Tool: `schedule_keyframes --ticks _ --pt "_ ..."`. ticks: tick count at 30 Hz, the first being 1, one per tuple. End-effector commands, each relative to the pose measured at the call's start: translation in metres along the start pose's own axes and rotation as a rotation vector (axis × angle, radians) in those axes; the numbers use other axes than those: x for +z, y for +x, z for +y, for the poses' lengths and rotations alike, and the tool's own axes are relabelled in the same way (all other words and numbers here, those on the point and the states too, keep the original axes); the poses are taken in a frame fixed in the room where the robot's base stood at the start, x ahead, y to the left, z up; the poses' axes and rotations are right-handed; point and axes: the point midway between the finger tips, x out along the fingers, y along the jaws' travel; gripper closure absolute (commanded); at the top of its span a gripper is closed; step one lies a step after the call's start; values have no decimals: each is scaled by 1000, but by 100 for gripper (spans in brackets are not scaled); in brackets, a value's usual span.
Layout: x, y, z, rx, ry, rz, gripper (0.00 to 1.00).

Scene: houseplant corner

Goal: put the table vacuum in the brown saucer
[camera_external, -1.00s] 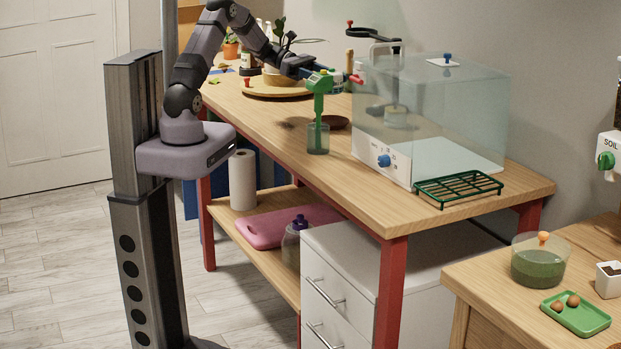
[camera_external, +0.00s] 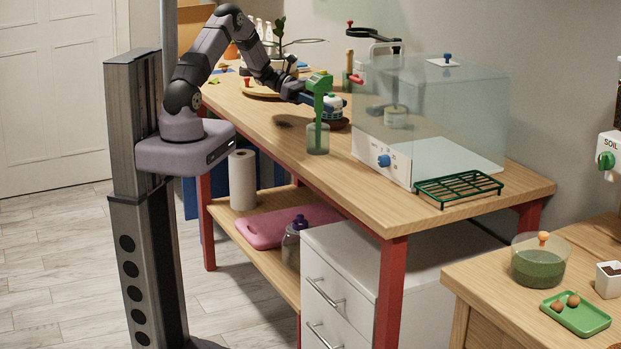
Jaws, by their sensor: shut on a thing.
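The table vacuum (camera_external: 333,103), small and rounded with a white top and a dark band, is at the right of my gripper (camera_external: 326,102). My gripper is shut on it. The brown saucer (camera_external: 337,125) lies on the wooden table directly below the vacuum. The vacuum is over the saucer, low and roughly upright; I cannot tell whether its base touches the saucer. A green upright tool in a glass hides part of my gripper and the left part of the saucer.
The green tool (camera_external: 318,112) stands in a clear glass (camera_external: 317,140) just in front. A transparent box (camera_external: 450,115) stands close on the right, with a green rack (camera_external: 458,188) before it. A round wooden board (camera_external: 262,93) and a plant are behind. The table's front left is clear.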

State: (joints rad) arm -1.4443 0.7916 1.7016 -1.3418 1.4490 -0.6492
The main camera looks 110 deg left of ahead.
Motion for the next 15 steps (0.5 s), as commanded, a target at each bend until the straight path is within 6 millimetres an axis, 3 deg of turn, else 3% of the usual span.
schedule_keyframes --ticks 6,15 --pt "-19 5 0 1 -2 -1 80" --pt "-20 5 0 1 0 -1 80"
